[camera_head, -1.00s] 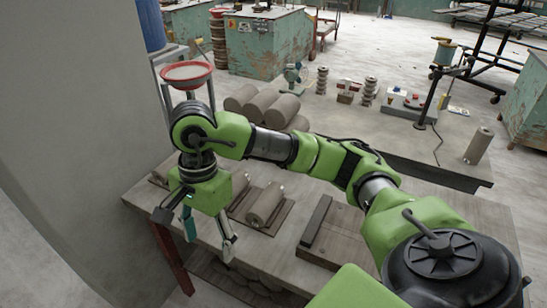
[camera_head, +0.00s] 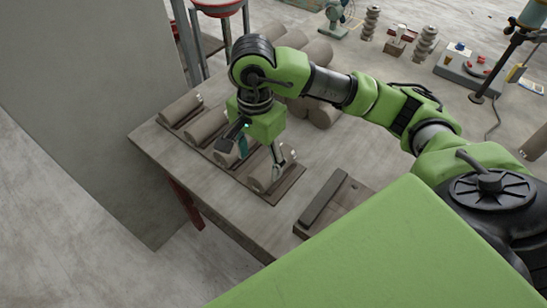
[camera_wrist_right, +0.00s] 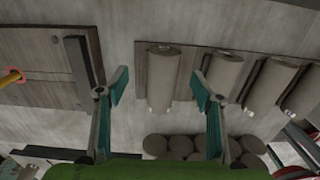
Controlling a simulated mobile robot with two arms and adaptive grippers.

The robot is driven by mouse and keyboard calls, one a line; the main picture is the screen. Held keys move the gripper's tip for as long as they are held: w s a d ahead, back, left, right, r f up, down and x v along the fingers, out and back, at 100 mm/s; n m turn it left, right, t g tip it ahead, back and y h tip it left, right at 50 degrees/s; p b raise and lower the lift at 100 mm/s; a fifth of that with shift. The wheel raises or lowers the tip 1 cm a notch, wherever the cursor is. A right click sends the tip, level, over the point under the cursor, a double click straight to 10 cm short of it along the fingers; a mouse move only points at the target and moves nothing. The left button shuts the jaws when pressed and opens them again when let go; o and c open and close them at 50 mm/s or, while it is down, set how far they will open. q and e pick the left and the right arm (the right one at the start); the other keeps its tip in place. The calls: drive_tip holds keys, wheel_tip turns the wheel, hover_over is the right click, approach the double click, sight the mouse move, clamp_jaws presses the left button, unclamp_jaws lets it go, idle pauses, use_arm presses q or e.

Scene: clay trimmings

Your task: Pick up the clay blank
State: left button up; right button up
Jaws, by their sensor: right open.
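Several grey-brown cylindrical clay blanks lie in a row on dark boards on the table. The rightmost in the head view, the clay blank (camera_head: 259,174), lies below my right gripper (camera_head: 261,158). In the right wrist view this blank (camera_wrist_right: 163,82) appears between the spread fingers of my right gripper (camera_wrist_right: 159,88), which is open and empty. Whether the fingers are level with the blank or above it, I cannot tell. The other blanks (camera_head: 207,125) lie to the left in the head view, partly hidden by the gripper. My left gripper is not in view.
A stack of larger clay rolls (camera_head: 316,52) lies behind my right arm. A dark bar on a board (camera_head: 325,199) sits right of the blanks. A red-rimmed basin on a stand (camera_head: 218,6) is at the back left. The table's front left strip (camera_head: 185,160) is bare.

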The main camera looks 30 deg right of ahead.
sight(263, 172)
drive_tip(key=f, duration=0.2)
drive_tip(key=shift+d+f, duration=0.25)
drive_tip(key=shift+f, duration=0.15)
drive_tip(key=shift+w+f, duration=0.1)
drive_tip(key=shift+f, duration=0.4)
drive_tip(key=shift+w+d+f+p, duration=0.1)
drive_tip(key=shift+f+p, duration=0.25)
drive_tip(key=shift+p, duration=0.05)
drive_tip(key=f, duration=0.2)
drive_tip(key=f+p, duration=0.1)
drive_tip(key=shift+w+d+f, duration=0.3)
drive_tip(key=shift+w, duration=0.05)
drive_tip(key=shift+f, duration=0.25)
drive_tip(key=shift+c, duration=0.9)
drive_tip(key=shift+w, duration=0.1)
drive_tip(key=c, duration=1.6)
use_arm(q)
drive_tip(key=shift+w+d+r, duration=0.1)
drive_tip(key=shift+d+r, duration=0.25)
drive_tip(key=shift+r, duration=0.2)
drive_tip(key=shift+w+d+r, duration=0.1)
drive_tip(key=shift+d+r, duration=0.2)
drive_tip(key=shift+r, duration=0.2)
use_arm(e)
drive_tip(key=shift+o, duration=0.2)
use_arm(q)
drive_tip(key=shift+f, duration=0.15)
use_arm(e)
drive_tip(key=shift+r, duration=0.15)
